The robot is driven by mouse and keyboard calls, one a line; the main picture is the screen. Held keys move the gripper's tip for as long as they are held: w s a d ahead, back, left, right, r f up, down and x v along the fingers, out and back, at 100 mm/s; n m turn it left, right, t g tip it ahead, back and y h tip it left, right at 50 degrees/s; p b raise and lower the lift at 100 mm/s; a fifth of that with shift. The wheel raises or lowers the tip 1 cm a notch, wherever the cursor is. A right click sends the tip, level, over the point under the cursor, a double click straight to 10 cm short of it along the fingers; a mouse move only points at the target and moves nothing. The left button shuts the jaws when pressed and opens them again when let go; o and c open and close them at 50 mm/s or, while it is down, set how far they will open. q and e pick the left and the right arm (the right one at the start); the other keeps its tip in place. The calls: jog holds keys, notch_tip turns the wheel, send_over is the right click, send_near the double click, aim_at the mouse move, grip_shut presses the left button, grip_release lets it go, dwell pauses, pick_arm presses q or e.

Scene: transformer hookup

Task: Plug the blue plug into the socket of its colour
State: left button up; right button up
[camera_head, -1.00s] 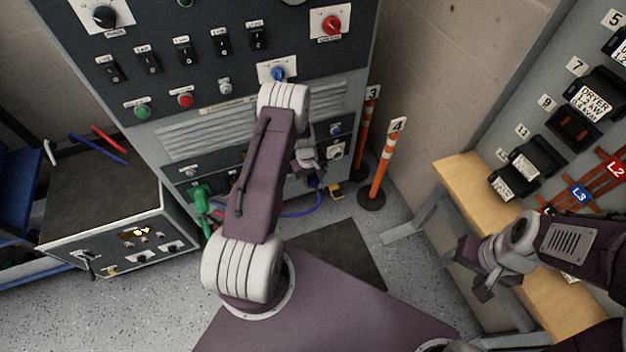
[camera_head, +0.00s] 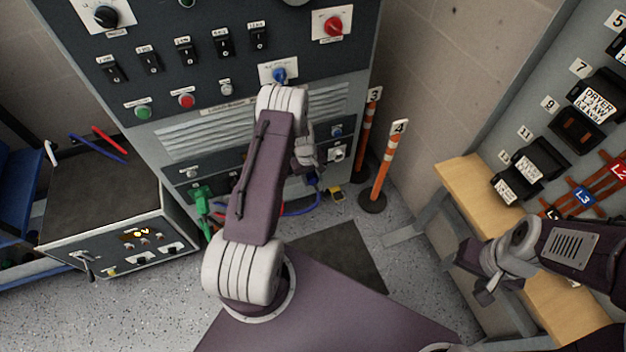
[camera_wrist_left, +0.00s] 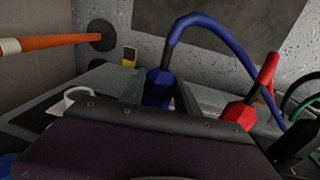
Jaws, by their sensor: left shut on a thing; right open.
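The blue plug (camera_wrist_left: 158,88) stands between the fingers of my left gripper (camera_wrist_left: 162,98) in the left wrist view, its blue cable arching up and right. In the head view the left gripper (camera_head: 312,170) is at the lower panel of the grey cabinet, partly hidden by my arm; the blue plug (camera_head: 313,180) shows just below it. A small blue fitting (camera_head: 336,131) sits on that panel, right of the gripper. A white ring (camera_wrist_left: 75,98) shows at left in the wrist view. I cannot tell whether the plug touches a socket. My right gripper (camera_head: 484,284) is open and empty near the wooden bench.
A red plug (camera_wrist_left: 240,114) stands right of the blue one, with green and black cables beyond. Orange posts (camera_head: 388,160) stand on the floor right of the cabinet. A wooden bench (camera_head: 470,185) stands at right.

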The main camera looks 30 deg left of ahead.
pick_arm(q)
jog(key=shift+w+a+b, duration=0.45)
jog(key=shift+w+a, duration=0.15)
jog(key=shift+a, duration=0.05)
jog(key=o, duration=1.6)
jog(key=r+p, duration=0.6)
jog(key=r, duration=0.1)
jog(key=shift+s+a, duration=0.25)
jog(key=shift+s, duration=0.1)
jog(key=r+p, duration=0.1)
jog(key=r, duration=0.2)
jog(key=r+p, duration=0.1)
jog(key=r, duration=0.2)
jog(key=s+r+p, duration=0.1)
jog(key=r, duration=0.2)
jog(key=shift+a, duration=0.4)
